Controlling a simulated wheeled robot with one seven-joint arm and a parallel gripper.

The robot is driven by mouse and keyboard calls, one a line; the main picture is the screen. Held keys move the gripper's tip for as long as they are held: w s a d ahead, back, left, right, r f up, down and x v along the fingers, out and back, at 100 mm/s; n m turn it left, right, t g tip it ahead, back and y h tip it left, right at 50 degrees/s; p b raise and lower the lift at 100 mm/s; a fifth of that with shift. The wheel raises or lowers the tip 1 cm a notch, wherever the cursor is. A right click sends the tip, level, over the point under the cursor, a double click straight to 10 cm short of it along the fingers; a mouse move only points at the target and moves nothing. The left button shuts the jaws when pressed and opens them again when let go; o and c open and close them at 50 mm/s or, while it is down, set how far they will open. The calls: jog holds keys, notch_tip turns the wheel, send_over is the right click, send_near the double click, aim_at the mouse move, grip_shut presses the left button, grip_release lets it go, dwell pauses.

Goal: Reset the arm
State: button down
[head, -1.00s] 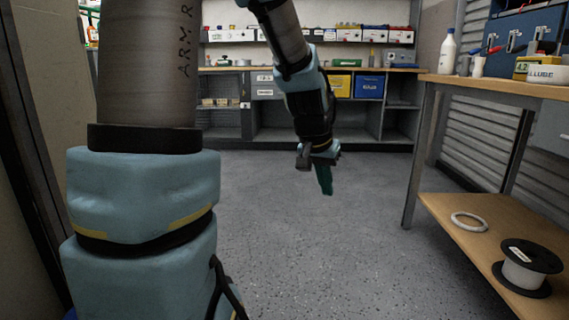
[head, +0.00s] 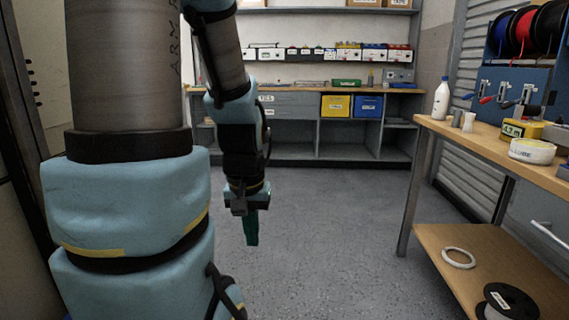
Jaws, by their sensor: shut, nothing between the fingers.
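My gripper (head: 251,228) hangs at the end of my blue and grey arm in the head view, left of the picture's middle. Its dark green fingers point down over bare grey floor. They look shut, with nothing held between them. The gripper is apart from the benches and touches nothing. The large upper part of my arm fills the left of the view and hides what is behind it.
A wooden workbench (head: 480,133) stands at the right; a white bottle (head: 443,97) is on it. Its lower shelf (head: 435,240) holds a white ring (head: 458,258) and a spool (head: 508,301). A back bench (head: 290,91) has yellow (head: 336,105) and blue (head: 368,106) bins. The middle floor is clear.

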notch_tip(320, 180, up, 23)
jog(key=p, duration=2)
jog(key=shift+f, duration=0.1)
